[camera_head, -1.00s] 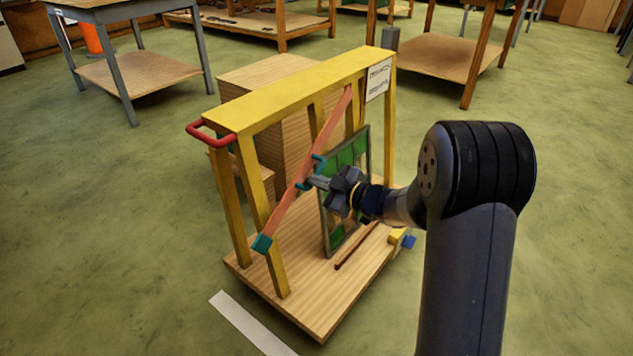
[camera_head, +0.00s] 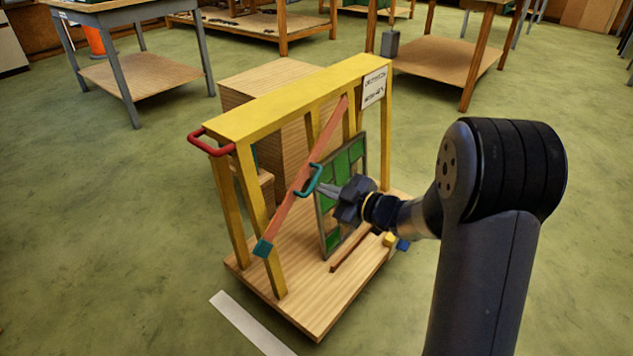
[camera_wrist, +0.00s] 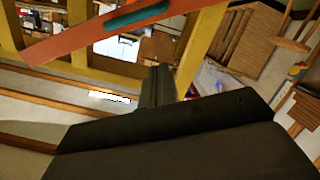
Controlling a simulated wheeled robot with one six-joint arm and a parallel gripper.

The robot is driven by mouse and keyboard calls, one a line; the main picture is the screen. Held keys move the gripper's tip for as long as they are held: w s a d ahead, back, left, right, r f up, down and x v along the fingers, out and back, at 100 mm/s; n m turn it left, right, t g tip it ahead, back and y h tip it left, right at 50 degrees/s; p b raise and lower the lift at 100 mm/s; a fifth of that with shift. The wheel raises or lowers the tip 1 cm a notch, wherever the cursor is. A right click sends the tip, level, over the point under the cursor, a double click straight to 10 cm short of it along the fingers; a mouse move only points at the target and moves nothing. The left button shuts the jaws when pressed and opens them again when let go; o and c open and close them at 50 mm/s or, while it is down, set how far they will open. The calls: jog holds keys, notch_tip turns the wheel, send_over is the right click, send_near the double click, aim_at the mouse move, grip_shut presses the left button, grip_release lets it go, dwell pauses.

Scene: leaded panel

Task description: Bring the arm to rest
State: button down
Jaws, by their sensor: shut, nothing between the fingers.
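My gripper (camera_head: 328,190) is shut and empty in the head view, just right of the teal handle (camera_head: 314,181) on the slanted orange bar (camera_head: 290,217). It appears apart from the handle. In the wrist view the closed fingers (camera_wrist: 157,88) show in the middle, with the orange bar (camera_wrist: 75,42) and teal handle (camera_wrist: 138,17) beyond them. The green leaded panel (camera_head: 357,150) in a grey frame stands upright on the cart, behind my gripper, which hides part of it.
The cart has a yellow frame (camera_head: 290,95), a red handle (camera_head: 208,146) and a wooden base (camera_head: 310,310). A wooden block stack (camera_head: 262,80) stands behind. Small yellow (camera_head: 389,240) and blue (camera_head: 403,245) pieces sit at the base's right edge. Workbenches stand at the back; the left floor is clear.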

aim_at(313, 187)
jog(key=shift+p+v, duration=0.35)
jog(key=shift+v, duration=1.85)
jog(key=shift+a, duration=0.1)
jog(key=shift+m, duration=0.3)
jog(key=shift+w+d+f+b+x, duration=0.25)
jog(key=shift+b+x, duration=0.45)
jog(key=shift+x, duration=1.1)
jog(key=shift+w+d+f+b+x, duration=0.15)
jog(key=shift+f+b+x, duration=0.35)
jog(key=shift+x, duration=1.3)
jog(key=shift+w+d+f+b+x, duration=0.15)
jog(key=shift+b+x, duration=0.7)
jog(key=shift+x, duration=0.95)
jog(key=shift+s, duration=0.1)
